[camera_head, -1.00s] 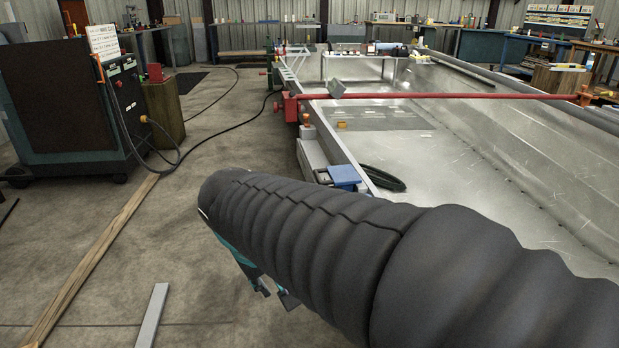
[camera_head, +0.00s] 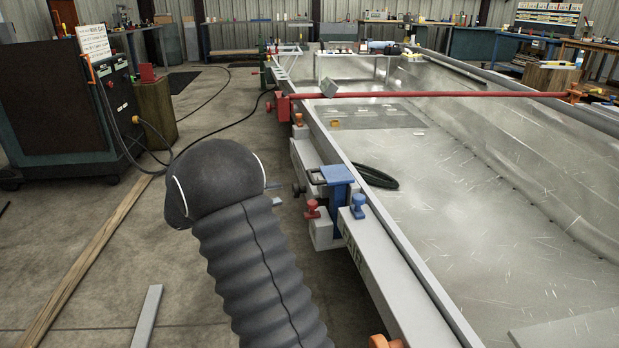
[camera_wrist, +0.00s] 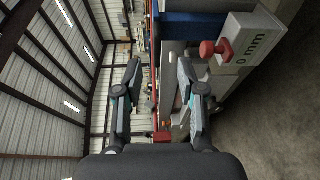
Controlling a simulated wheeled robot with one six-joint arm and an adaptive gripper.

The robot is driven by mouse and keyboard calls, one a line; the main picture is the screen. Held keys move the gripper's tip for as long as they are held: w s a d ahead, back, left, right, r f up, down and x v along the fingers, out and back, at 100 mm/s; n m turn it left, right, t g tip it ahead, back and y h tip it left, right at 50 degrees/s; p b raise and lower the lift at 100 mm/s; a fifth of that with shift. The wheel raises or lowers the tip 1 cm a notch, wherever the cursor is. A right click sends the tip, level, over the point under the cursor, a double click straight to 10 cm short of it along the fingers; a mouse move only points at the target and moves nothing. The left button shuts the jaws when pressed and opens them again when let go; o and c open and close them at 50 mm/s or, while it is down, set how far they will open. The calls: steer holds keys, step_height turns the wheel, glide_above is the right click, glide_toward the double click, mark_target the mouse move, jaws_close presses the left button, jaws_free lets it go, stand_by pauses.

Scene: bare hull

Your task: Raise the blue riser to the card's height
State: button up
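The blue riser (camera_head: 337,203) stands in a grey clamp block on the hull's near-left rail, with a flat blue top. In the wrist view a blue part (camera_wrist: 192,20), seemingly the riser, is at the top, beside the red knob (camera_wrist: 215,48) and a label reading "0 mm" (camera_wrist: 253,48). A white printed card (camera_head: 93,42) stands on the cabinet at left; its text is unreadable. My gripper (camera_wrist: 160,77) is open and empty, apart from the knob; the head view mostly hides it.
A red bar (camera_head: 430,95) crosses the hull. A black coil (camera_head: 375,177) lies inside the hull, right of the riser. An orange knob (camera_head: 385,342) is at the rail's near end. Timber (camera_head: 85,262) and a metal strip (camera_head: 146,317) lie on the floor at left.

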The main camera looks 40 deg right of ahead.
mark_target(311, 175)
steer(key=shift+h, duration=0.9)
steer(key=d, duration=0.4)
steer(key=d+p, duration=0.1)
steer(key=d, duration=0.4)
steer(key=w+d, duration=0.1)
steer(key=d, duration=0.4)
steer(key=shift+f, duration=0.2)
steer(key=shift+a, duration=0.1)
jaws_close()
